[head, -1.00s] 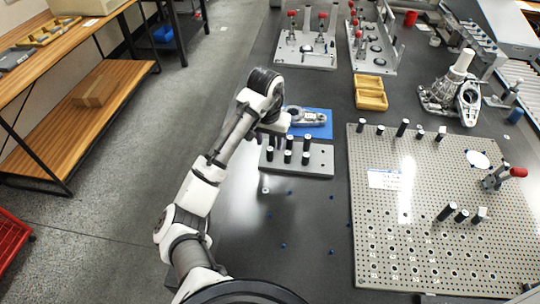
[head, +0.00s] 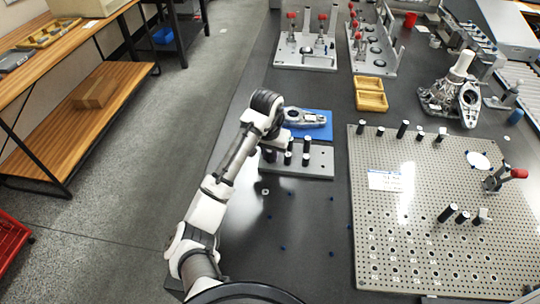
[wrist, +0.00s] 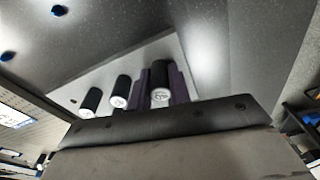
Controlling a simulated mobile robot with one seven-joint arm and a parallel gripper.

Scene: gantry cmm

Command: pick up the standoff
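Several black standoffs with pale ends stand on a grey block (head: 318,172) in the head view; one is the front-middle standoff (head: 287,158). My wrist hides part of the block's left end. In the wrist view, two standoffs (wrist: 90,101) (wrist: 122,91) are at the left. A third standoff (wrist: 160,92) lies between the two dark fingers of my gripper (wrist: 162,86), one finger on each side. I cannot tell whether the fingers touch it. The fingers are hidden behind my wrist in the head view.
A blue tray (head: 322,132) with a metal part is just behind the block. A perforated plate (head: 430,180) with more dark posts is to the right. A yellow bin (head: 370,94) and clamp fixtures stand farther back. The dark table in front of the block is mostly clear.

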